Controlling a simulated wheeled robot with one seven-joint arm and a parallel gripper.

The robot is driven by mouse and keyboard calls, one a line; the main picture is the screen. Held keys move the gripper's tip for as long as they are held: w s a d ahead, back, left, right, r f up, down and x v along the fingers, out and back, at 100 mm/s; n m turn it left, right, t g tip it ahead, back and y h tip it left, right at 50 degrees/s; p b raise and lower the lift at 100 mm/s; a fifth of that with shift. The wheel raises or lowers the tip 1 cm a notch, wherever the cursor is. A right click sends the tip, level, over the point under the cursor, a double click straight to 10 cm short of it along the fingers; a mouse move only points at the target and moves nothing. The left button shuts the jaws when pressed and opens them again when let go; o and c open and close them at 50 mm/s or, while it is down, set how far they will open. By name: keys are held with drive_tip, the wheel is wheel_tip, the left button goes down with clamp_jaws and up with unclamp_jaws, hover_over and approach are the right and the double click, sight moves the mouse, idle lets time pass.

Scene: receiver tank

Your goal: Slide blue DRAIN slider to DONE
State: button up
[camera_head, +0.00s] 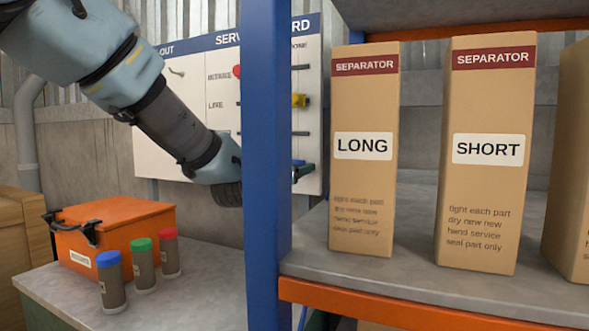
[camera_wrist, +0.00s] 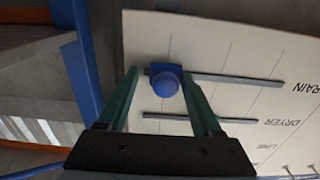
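The blue DRAIN slider (camera_wrist: 166,84) is a blue knob at the left end of its dark slot in the wrist view, with the DRAIN label (camera_wrist: 300,78) past the slot's right end. My gripper (camera_wrist: 160,74) is open, its green fingers spread on either side of the knob. A gap shows at the left finger; the right fingertip overlaps the knob's edge, and I cannot tell if they touch.
The blue post (camera_head: 266,160) stands in front of my wrist. A shelf to the right holds tall SEPARATOR boxes (camera_head: 362,200). On a bench at lower left are an orange case (camera_head: 130,220) and capped cylinders (camera_head: 143,268). Red (camera_head: 237,72) and yellow (camera_head: 299,101) sliders sit higher on the board.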

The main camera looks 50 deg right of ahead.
drive_tip(key=b+v, duration=0.3)
drive_tip(key=v, duration=0.7)
drive_tip(key=shift+a, duration=0.4)
